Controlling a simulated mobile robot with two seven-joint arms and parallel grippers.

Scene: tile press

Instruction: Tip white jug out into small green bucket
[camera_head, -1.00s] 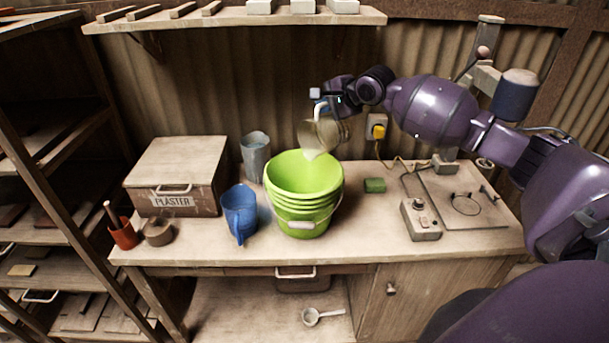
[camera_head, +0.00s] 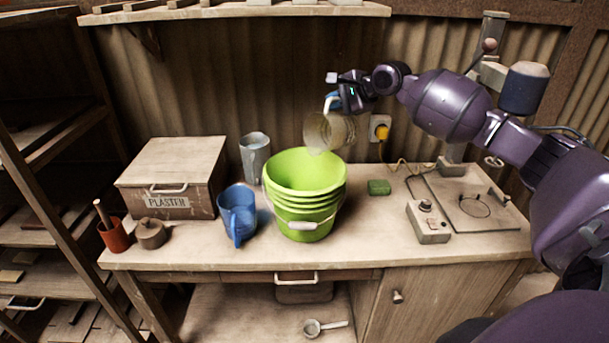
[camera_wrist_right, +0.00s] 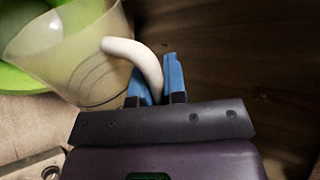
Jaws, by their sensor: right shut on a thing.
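The white jug (camera_head: 330,131), cloudy and see-through with a white handle, is tilted with its mouth towards the left, above the right rear rim of the green bucket (camera_head: 305,213). My right gripper (camera_head: 333,100) is shut on the jug's handle. In the right wrist view, the blue fingers of the gripper (camera_wrist_right: 158,85) stand on either side of the handle (camera_wrist_right: 130,50), and the jug (camera_wrist_right: 75,50) overlaps the bucket (camera_wrist_right: 15,70). The bucket stands upright on the bench, with ridged or stacked rims and its handle at the front. No stream is clearly visible. My left gripper is out of view.
A blue jug (camera_head: 237,214) and a grey metal cup (camera_head: 255,157) stand left of the bucket. A plaster box (camera_head: 170,178) is farther left. A green block (camera_head: 379,187) and a control box (camera_head: 428,222) lie to the right. A shelf (camera_head: 240,13) runs above.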

